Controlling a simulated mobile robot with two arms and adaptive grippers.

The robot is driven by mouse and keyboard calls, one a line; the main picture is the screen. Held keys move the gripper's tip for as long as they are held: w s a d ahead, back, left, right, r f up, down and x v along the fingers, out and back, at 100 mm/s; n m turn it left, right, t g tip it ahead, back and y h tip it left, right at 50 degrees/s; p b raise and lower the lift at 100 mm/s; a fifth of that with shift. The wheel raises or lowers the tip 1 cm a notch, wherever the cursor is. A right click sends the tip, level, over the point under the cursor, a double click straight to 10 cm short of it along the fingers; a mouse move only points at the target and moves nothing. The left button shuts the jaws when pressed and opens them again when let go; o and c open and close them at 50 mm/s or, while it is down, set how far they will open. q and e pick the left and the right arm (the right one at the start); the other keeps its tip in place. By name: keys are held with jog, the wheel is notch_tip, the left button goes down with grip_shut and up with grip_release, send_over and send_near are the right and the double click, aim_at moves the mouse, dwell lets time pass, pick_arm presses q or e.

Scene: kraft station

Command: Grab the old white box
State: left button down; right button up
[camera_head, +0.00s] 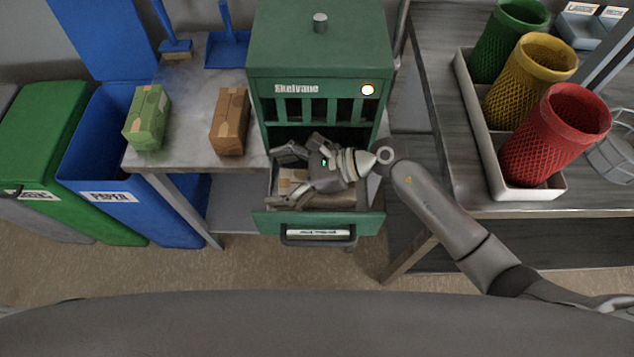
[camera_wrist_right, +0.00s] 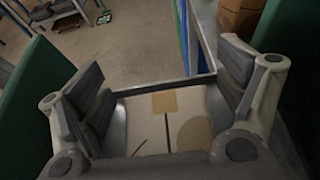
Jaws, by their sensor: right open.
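The old white box (camera_wrist_right: 143,122) lies in the open drawer (camera_head: 262,222) of a green cabinet. In the right wrist view its top is off-white with a tan patch, a dark line and a round tan stain. In the head view only part of the box (camera_head: 291,187) shows, as my gripper covers the rest. My right gripper (camera_head: 282,178) is over the drawer, its fingers pointing left in the head view. It is open, with one finger on each side of the box in the right wrist view (camera_wrist_right: 165,88). Contact cannot be told. My left gripper is out of view.
The green cabinet (camera_head: 320,50) rises behind the drawer. A green box (camera_head: 148,118) and a brown box (camera_head: 229,122) stand on the table to the left. Blue (camera_head: 125,220) and green bins stand further left. A white tray (camera_head: 478,120) holds green, yellow and red mesh baskets at right.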

jog(key=c, duration=1.2)
